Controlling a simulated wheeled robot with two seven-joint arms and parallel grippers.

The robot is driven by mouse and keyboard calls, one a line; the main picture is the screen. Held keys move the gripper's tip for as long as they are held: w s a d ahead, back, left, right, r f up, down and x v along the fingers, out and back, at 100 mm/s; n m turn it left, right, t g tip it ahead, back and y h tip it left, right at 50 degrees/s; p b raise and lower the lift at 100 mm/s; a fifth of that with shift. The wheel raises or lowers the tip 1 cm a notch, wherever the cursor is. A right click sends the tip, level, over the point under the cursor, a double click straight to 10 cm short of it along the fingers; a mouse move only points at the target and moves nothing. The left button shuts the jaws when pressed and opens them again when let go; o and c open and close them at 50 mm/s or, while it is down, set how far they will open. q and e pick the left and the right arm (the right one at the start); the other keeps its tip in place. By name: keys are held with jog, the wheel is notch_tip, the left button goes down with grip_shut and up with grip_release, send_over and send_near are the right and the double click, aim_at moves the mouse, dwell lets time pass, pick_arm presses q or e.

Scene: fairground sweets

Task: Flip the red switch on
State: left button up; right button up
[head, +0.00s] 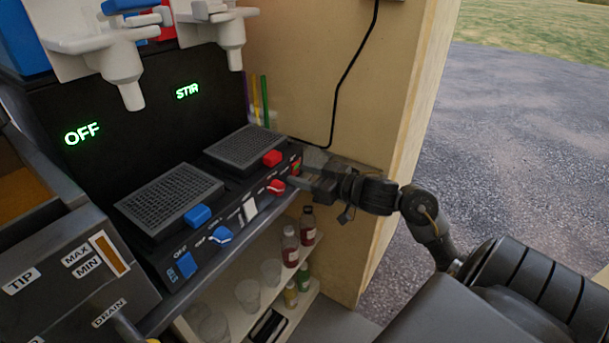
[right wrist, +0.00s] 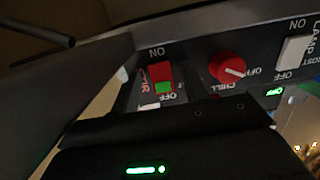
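The red switch (head: 296,167) is at the right end of the black machine's front panel. In the right wrist view the red switch (right wrist: 160,72) shows a red face and a green part at its OFF-label end; the labels appear upside down. The green word STIR (head: 187,91) is lit on the board above. My right gripper (head: 292,181) is at the panel, just below and beside the red switch; I cannot tell whether it touches it. Its finger opening is not clear. My left gripper is not in view.
A red knob (head: 277,187) and a white switch (head: 250,208) sit left of the red switch. A blue switch (head: 186,265) and blue knob (head: 221,235) are further left. Bottles (head: 290,247) and glasses stand on shelves below. A wooden wall (head: 395,130) rises behind my right arm.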

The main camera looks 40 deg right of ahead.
jog(key=shift+s+d, duration=0.1)
jog(key=shift+s+d, duration=0.1)
jog(key=shift+s, duration=0.25)
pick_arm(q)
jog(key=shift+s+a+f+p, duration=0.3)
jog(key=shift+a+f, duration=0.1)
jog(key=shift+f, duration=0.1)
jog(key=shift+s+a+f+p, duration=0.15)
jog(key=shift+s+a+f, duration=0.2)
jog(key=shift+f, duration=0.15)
pick_arm(e)
jog(key=v, duration=1)
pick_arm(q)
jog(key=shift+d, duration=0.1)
